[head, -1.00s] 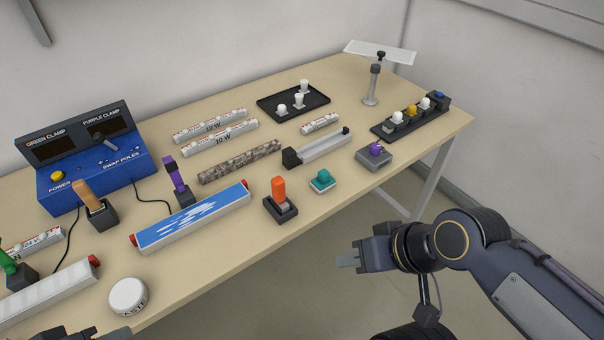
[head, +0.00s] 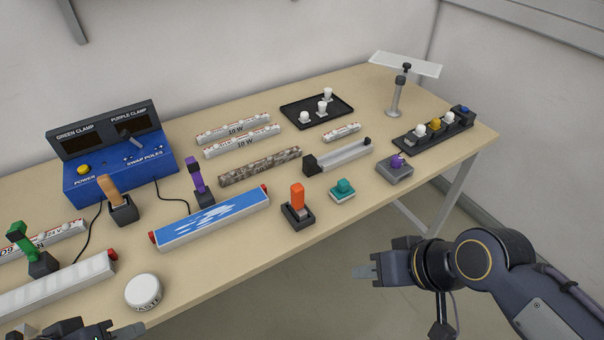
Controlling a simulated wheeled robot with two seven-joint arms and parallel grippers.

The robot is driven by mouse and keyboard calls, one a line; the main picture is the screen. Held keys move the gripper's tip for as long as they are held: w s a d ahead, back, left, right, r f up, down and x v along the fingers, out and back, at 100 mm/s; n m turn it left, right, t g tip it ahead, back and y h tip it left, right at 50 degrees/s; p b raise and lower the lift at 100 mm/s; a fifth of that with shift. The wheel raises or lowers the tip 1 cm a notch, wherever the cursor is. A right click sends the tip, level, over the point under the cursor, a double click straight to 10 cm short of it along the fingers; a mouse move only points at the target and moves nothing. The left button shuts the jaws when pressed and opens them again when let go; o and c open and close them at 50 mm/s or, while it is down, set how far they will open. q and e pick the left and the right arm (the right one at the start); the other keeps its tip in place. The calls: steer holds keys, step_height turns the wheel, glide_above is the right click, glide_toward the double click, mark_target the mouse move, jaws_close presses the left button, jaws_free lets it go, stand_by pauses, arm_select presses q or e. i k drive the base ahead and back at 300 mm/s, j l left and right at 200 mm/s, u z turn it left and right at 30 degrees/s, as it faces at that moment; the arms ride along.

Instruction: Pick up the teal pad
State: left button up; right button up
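The teal pad (head: 343,190) is a small teal block on a pale square base. It stands near the table's front edge, between an orange-handled piece and a grey box with a purple knob. My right gripper (head: 366,272) is off the front of the table, lower in the picture than the pad and apart from it. It is seen side-on, so its finger gap does not show, and nothing is visible in it. My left gripper (head: 125,331) shows only partly at the bottom left edge; its opening cannot be made out.
The orange-handled piece (head: 297,206) stands close left of the pad. The grey box with the purple knob (head: 395,169) is to its right. A grey trough (head: 338,157) lies behind it. The table (head: 262,253) is bare along its front edge near the pad.

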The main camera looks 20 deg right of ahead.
mark_target(344, 191)
steer(key=l+u, duration=0.15)
steer(key=u, duration=0.25)
steer(key=l+u, duration=0.15)
steer(key=u, duration=0.3)
steer(key=l+u, duration=0.2)
steer(key=u, duration=0.2)
steer(key=l+u, duration=0.15)
steer(key=u, duration=0.25)
steer(key=l+u, duration=0.1)
steer(key=u, duration=0.3)
steer(key=k+l+u, duration=0.35)
steer(key=k+l, duration=0.2)
steer(key=k+l+u, duration=0.35)
steer(key=k+l, duration=0.55)
steer(key=k, duration=0.1)
